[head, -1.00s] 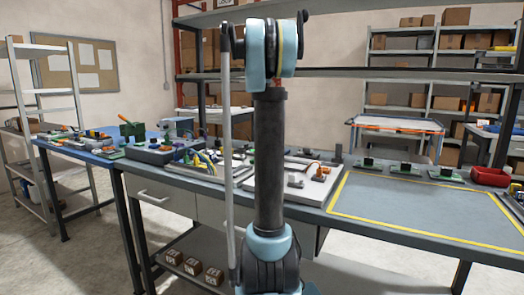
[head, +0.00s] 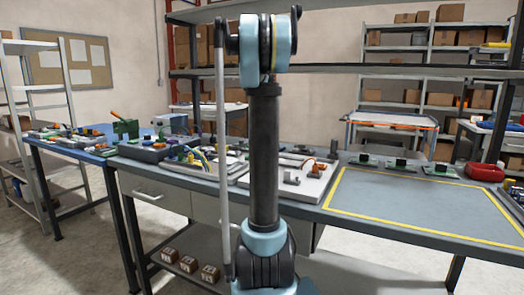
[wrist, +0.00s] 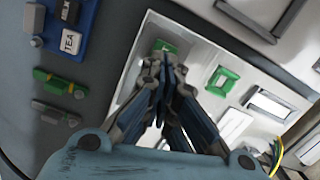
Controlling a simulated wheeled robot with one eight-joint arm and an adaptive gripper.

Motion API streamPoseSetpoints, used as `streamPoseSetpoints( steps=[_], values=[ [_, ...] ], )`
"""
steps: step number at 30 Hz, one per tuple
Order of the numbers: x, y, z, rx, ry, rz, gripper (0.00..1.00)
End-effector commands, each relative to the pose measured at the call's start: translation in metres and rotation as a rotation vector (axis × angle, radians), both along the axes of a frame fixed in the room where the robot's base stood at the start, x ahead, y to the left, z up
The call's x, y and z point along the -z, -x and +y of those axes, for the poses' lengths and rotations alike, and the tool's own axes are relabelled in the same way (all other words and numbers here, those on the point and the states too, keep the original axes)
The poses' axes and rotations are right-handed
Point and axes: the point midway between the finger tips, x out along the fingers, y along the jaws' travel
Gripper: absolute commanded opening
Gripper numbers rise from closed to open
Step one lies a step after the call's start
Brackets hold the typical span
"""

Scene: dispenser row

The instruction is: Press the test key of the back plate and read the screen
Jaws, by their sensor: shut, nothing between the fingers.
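In the wrist view, my gripper (wrist: 163,68) points at a pale plate (wrist: 128,82) on the grey bench top, its fingers together and empty. The plate carries green frames (wrist: 222,80) and white rectangular pieces (wrist: 270,105). My fingers cover part of it, and I cannot tell whether they touch it. I cannot make out a test key or a readable screen. In the head view, pale plates lie on the bench, one with a grey block and orange wire (head: 310,185). My arm hides part of them, and my gripper is out of that view.
A blue piece with a TEA label (wrist: 70,42) and small green modules (wrist: 60,82) lie beside the plate. A yellow-outlined area (head: 420,205) at the bench's right is clear. A red bin (head: 486,172) stands at its back right. A rail runs above the bench.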

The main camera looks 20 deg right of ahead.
Motion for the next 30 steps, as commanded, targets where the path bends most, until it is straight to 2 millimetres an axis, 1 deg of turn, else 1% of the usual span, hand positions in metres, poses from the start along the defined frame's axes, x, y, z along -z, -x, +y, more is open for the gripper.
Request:
streamPoseSetpoints(
  steps=[3, 7, 22, 28, 30],
  values=[
    [0.01, 0.0, -0.001, 0.0, 0.0, 0.0, 0.0],
    [0.017, 0.001, -0.002, 0.0, 0.0, 0.0, 0.0],
    [0.021, 0.001, -0.003, 0.002, 0.0, 0.0, 0.0],
    [0.033, 0.001, -0.003, 0.002, 0.0, 0.0, 0.0],
    [0.032, 0.001, -0.003, 0.002, 0.0, 0.0, 0.0]
  ],
)
